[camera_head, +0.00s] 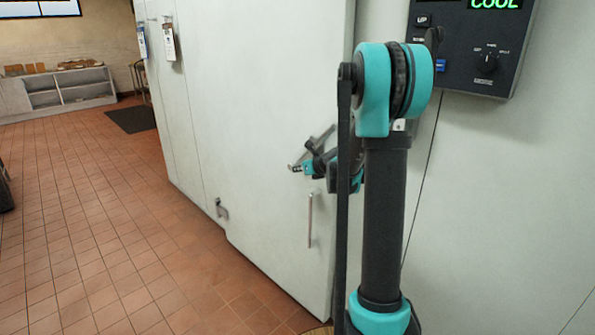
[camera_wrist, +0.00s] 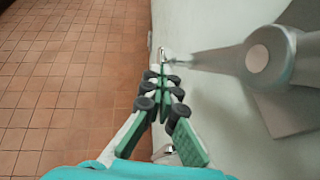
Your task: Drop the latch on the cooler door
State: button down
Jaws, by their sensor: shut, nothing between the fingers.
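The cooler door (camera_head: 265,160) is a large pale panel that looks closed against its frame. The latch (camera_head: 324,134) shows as a slanted grey metal lever, partly hidden behind my arm. In the wrist view the latch (camera_wrist: 225,60) is large, with a round pivot at the right and a narrowing bar reaching left. My gripper (camera_head: 294,168) is beside the door, just below and left of the lever. In the wrist view my gripper (camera_wrist: 161,68) has its fingertips together and empty, close to the bar's left end; I cannot tell whether they touch.
A vertical bar handle (camera_head: 310,220) stands out from the door below my gripper. A metal fitting (camera_head: 221,208) sits at the door's lower left edge. A dark control panel (camera_head: 475,45) is on the wall at upper right.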

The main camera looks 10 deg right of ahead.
jog(key=shift+w+a, duration=0.1)
jog(key=shift+t+y, duration=0.4)
jog(key=shift+t, duration=0.4)
jog(key=shift+w+a+r, duration=0.4)
jog(key=shift+w+r, duration=0.15)
jog(key=shift+r, duration=0.15)
jog(key=shift+w+a+r, duration=0.4)
jog(key=shift+w+r, duration=0.15)
jog(key=shift+r, duration=0.15)
jog(key=shift+w+a+r, duration=0.4)
jog(key=shift+w+r, duration=0.15)
jog(key=shift+r, duration=0.3)
